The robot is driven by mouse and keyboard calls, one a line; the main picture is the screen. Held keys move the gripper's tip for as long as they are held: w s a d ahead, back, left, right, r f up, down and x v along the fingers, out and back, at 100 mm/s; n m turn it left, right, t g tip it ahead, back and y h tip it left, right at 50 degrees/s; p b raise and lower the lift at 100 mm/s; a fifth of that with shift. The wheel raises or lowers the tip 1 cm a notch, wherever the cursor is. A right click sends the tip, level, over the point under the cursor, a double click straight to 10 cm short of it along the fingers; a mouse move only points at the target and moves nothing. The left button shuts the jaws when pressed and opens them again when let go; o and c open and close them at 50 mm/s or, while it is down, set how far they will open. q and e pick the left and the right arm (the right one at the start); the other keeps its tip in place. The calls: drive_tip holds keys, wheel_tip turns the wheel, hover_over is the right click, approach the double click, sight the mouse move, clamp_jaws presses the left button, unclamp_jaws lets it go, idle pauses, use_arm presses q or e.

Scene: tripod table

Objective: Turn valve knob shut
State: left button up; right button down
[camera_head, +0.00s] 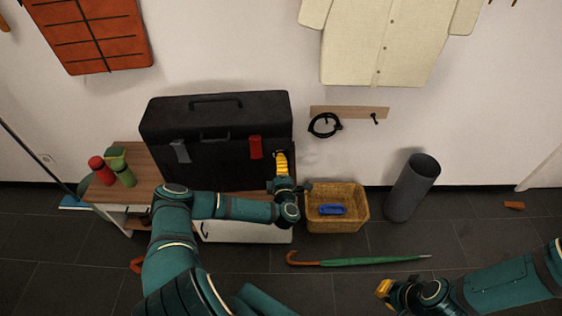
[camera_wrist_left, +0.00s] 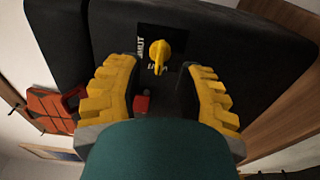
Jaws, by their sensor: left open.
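A yellow valve knob (camera_wrist_left: 157,56) sits on a dark label plate on the side of a black case (camera_wrist_left: 215,30), with small white lettering beside and below it. In the head view the black case (camera_head: 215,160) stands on a wooden-topped cabinet, and the knob cannot be made out there. My left gripper (camera_head: 281,164) is at the right part of the case front. In the left wrist view its two yellow fingers (camera_wrist_left: 160,88) are spread, with the knob between and beyond them, touching neither. My right gripper (camera_head: 384,289) is low at the right, above the floor, its fingers unclear.
The case has a grey latch (camera_head: 181,151) and a red latch (camera_head: 255,147), left of my left gripper. Red and green bottles (camera_head: 122,167) stand on the cabinet. A wicker basket (camera_head: 350,222), a grey cylinder (camera_head: 412,187) and a green umbrella (camera_head: 370,260) are on the floor.

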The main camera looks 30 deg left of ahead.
use_arm(q)
drive_tip(key=shift+b+x, duration=0.3)
drive_tip(key=shift+x, duration=1.65)
clamp_jaws()
